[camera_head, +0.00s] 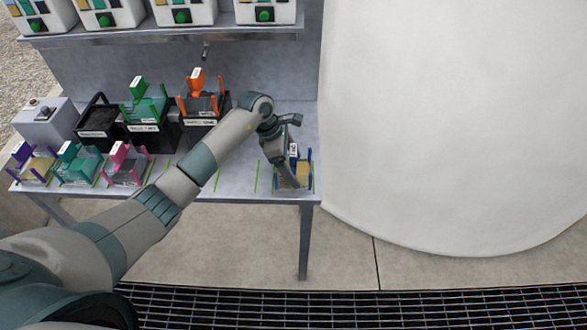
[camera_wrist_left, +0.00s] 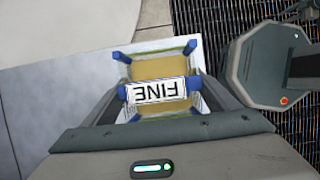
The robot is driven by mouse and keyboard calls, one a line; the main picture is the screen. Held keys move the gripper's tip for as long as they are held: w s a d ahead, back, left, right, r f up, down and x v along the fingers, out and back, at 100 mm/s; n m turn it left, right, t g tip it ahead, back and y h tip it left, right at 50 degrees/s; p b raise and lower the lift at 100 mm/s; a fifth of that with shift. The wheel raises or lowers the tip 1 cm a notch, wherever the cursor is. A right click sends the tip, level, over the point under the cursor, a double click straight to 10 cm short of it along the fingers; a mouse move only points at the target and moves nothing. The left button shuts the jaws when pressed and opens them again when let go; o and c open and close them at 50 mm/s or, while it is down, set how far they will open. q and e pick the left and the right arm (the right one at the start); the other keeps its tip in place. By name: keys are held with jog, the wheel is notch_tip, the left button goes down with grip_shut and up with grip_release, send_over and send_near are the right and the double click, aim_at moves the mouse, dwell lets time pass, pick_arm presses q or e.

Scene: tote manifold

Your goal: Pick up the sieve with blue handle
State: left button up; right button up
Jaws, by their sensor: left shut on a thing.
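The sieve with blue handle (camera_head: 305,176) stands at the right end of the table, near its front edge. In the left wrist view the sieve (camera_wrist_left: 165,69) has blue corner posts, a tan mesh and a white label reading "FINE" on its handle. My left gripper (camera_head: 291,166) reaches down over it from the left. In the left wrist view the two fingers of my left gripper (camera_wrist_left: 160,92) are on either side of the labelled handle, shut on it. The sieve appears to be still at the table surface. My right gripper is not in view.
Sieves with purple (camera_head: 35,167), teal (camera_head: 80,166) and pink (camera_head: 126,166) handles stand along the front left of the table (camera_head: 235,165). Behind them, green (camera_head: 147,105) and orange (camera_head: 203,100) ones sit on black bins. A large white rounded body (camera_head: 450,120) stands right of the table.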

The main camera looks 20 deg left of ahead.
aim_at(293, 156)
pick_arm(q)
jog(key=shift+r, duration=0.2)
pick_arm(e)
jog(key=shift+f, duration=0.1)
pick_arm(q)
jog(key=shift+r+b, duration=0.5)
jog(key=shift+r, duration=0.05)
notch_tip(293, 156, up, 2)
jog(key=shift+w+r+b, duration=0.1)
jog(key=shift+r+b, duration=0.15)
jog(key=shift+b, duration=0.4)
jog(key=s+d+r+b, duration=0.3)
jog(key=s+d+r, duration=0.4)
jog(key=s, duration=0.2)
jog(key=shift+s, duration=0.3)
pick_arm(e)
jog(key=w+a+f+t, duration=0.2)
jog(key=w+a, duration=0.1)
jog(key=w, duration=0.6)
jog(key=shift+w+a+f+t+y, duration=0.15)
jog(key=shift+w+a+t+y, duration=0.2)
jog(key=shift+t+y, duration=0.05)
